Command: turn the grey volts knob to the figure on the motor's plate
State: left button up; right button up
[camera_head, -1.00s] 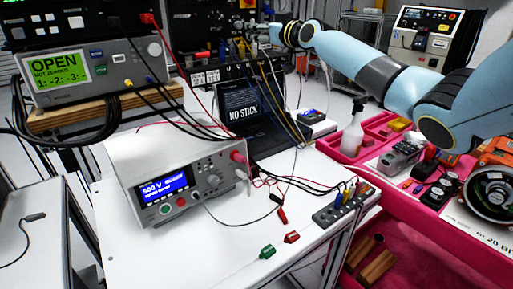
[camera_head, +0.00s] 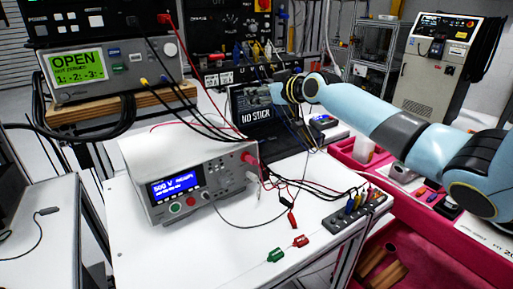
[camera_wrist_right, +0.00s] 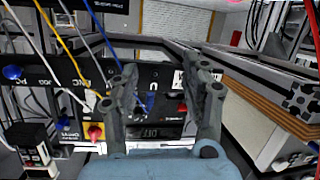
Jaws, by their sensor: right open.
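My right gripper (camera_head: 268,92) is in front of the laptop screen in the head view, pointing left. In the right wrist view its two fingers (camera_wrist_right: 172,85) are spread with nothing between them. A white tester (camera_head: 150,158) on the table has a lit display (camera_head: 175,187) reading 500 V. A small grey knob (camera_head: 222,181) seems to be on its front; whether this is the volts knob I cannot tell. My gripper is apart from the tester, behind and above it. I cannot make out the motor or its plate. My left gripper is not in view.
The laptop (camera_head: 252,112) reads NO STICK. A meter (camera_head: 68,65) reading OPEN stands on a wooden shelf. A pink bench (camera_head: 440,240) is at right.

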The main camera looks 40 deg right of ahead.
jog(key=s+a+f+g, duration=0.1)
jog(key=s+a+f, duration=0.1)
jog(key=f, duration=0.2)
jog(key=s+a+f+g, duration=0.1)
jog(key=s+a+f, duration=0.1)
jog(key=f, duration=0.2)
jog(key=s+a+f+g+b, duration=0.1)
jog(key=s+a+f, duration=0.1)
jog(key=s+f, duration=0.1)
jog(key=shift+a+f+y, duration=0.3)
jog(key=shift+a+f, duration=0.05)
jog(key=shift+f, duration=0.05)
